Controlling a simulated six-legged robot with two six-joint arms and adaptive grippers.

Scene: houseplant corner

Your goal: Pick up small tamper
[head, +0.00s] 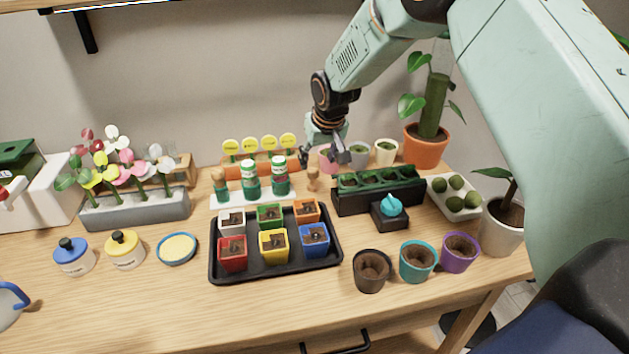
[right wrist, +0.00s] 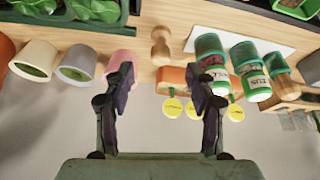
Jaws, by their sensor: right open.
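The small tamper is a light wooden, waisted piece (head: 312,178) standing upright on the table, right of the green-lidded jars. In the right wrist view the tamper (right wrist: 160,46) appears beyond my fingertips, roughly in line with the gap between them. My right gripper (head: 325,156) is open and empty, above and behind the tamper in the head view. Its two fingers also show in the right wrist view (right wrist: 162,82), with nothing between them touching. My left gripper is not in view.
Two green-lidded jars (head: 250,179) stand left of the tamper. An orange holder with yellow round signs (head: 262,164) is behind. Small pots, including a pink one (right wrist: 121,60), stand close to the right.

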